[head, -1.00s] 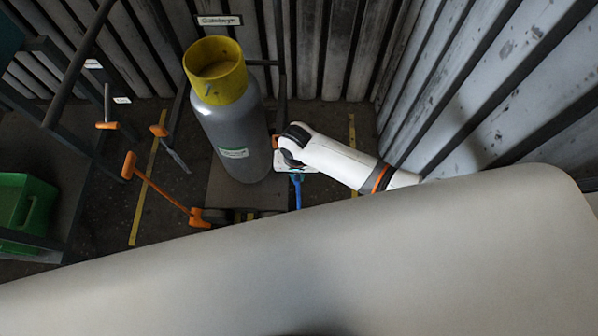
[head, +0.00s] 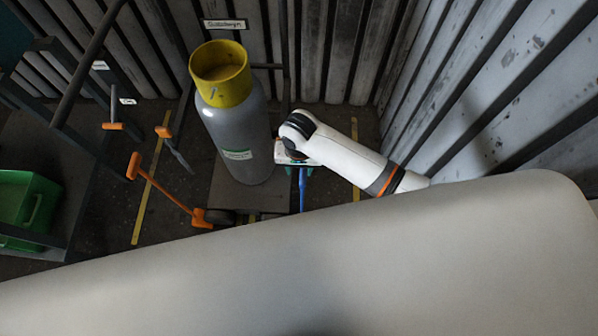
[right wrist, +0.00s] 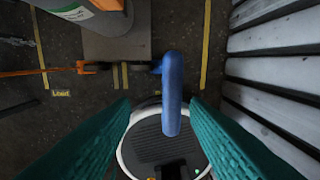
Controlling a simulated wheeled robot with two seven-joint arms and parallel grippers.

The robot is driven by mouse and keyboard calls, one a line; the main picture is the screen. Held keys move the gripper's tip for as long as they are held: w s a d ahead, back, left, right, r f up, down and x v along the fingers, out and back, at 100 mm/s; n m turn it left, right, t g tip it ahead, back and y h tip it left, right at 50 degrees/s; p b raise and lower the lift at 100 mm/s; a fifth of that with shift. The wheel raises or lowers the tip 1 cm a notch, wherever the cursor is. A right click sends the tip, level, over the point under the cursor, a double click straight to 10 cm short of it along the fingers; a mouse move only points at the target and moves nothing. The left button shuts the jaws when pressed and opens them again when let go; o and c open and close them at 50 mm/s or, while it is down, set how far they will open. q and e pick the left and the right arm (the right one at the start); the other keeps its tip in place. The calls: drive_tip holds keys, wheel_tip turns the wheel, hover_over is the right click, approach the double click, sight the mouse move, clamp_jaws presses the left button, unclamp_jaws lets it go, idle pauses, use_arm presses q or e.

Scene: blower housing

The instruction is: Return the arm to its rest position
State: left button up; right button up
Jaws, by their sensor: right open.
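My right arm comes in from the right in the head view, partly hidden by the large pale surface in front. My right gripper (head: 303,171) points down beside the grey gas cylinder. In the right wrist view its two teal fingers (right wrist: 160,106) are wide apart. A blue handle-like thing (right wrist: 172,95) shows between them in the picture. I cannot tell how far below the fingertips it is, but neither finger touches it visibly. It also shows below the gripper in the head view (head: 302,195). My left gripper is not in view.
The grey cylinder (head: 240,140) with a yellow collar stands close left of my right gripper. Orange-handled tools (head: 160,185) are farther left, beside a green crate (head: 28,205) at the left edge. A ribbed metal wall (head: 480,90) rises on the right.

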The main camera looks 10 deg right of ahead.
wheel_tip(320, 180, up, 6)
drive_tip(key=shift+f, duration=0.1)
drive_tip(key=shift+s, duration=0.1)
